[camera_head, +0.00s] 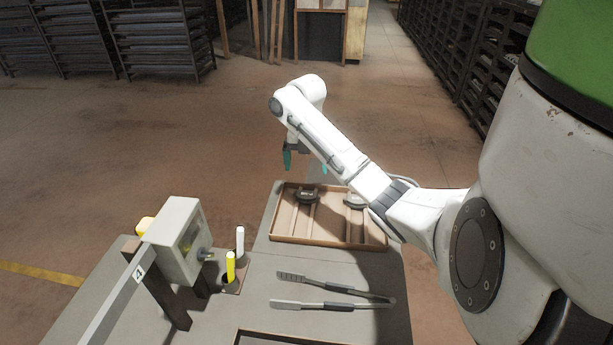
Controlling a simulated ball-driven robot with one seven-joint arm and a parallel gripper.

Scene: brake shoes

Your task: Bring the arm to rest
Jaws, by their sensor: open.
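My arm (335,145) reaches from the right side of the picture out over the far part of the table. My gripper (305,160) hangs from its end, pointing down, with teal fingers set apart and nothing seen between them. It is above the far edge of a shallow brown tray (326,243). Two dark round parts, one at the left (306,195) and one at the right (354,200), lie in the tray's far part. My arm hides part of the tray's right side.
A grey box (176,240) on a stand is at left, beside a white marker (240,240) and a yellow marker (230,267). Dark racks (160,40) stand far behind; the floor between is clear.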

